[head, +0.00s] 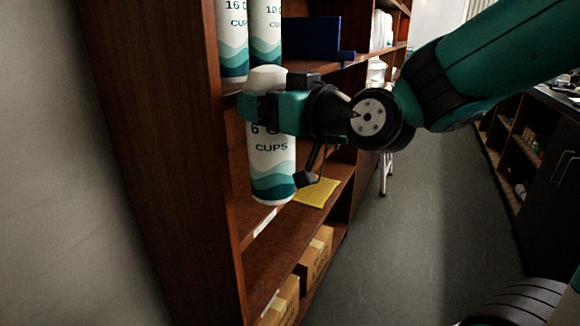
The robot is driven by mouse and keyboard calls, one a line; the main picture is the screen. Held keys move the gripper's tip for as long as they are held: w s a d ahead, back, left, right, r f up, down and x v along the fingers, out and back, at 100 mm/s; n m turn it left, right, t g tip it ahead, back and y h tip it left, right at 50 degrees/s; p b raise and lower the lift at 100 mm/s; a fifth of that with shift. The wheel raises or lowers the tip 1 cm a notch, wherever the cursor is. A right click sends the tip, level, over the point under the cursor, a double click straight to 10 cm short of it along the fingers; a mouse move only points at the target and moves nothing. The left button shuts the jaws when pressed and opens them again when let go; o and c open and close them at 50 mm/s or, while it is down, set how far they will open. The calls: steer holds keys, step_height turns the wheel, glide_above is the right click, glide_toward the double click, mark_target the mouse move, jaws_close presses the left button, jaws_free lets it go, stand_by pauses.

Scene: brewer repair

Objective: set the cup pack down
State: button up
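A white cup pack (271,172) with teal waves and the word "CUPS" is in the head view, left of the middle. It is a tall, upright cylinder. My gripper (262,110) reaches in from the right and is closed around its upper part, covering some of the label. The pack is in front of the wooden shelf unit (150,130). I cannot tell whether its base touches the shelf board (290,226) below or hangs clear of it.
Two similar cup packs (232,40) (265,32) stand on the shelf above. A yellow item (316,192) lies right of the held pack. Cardboard boxes (316,258) fill the lowest shelf. A dark blue object (312,38) sits higher up. The floor (420,230) to the right is clear.

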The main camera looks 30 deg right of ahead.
mark_target(287, 143)
steer(key=d+f+b, duration=0.1)
steer(key=f, duration=0.1)
steer(key=d+f+h+b, duration=0.1)
steer(key=f+b, duration=0.1)
steer(key=f, duration=0.1)
steer(key=w+d+f+m+t+h+b, duration=0.1)
steer(key=f+b, duration=0.1)
steer(key=shift+f, duration=0.4)
steer(key=shift+w+d+f+m+h+b, duration=0.2)
steer(key=shift+d+f+m+h+b, duration=0.1)
steer(key=shift+d+f+b, duration=0.1)
steer(key=f+p+x, duration=0.3)
steer(key=p+x, duration=1.5)
steer(key=shift+f, duration=0.15)
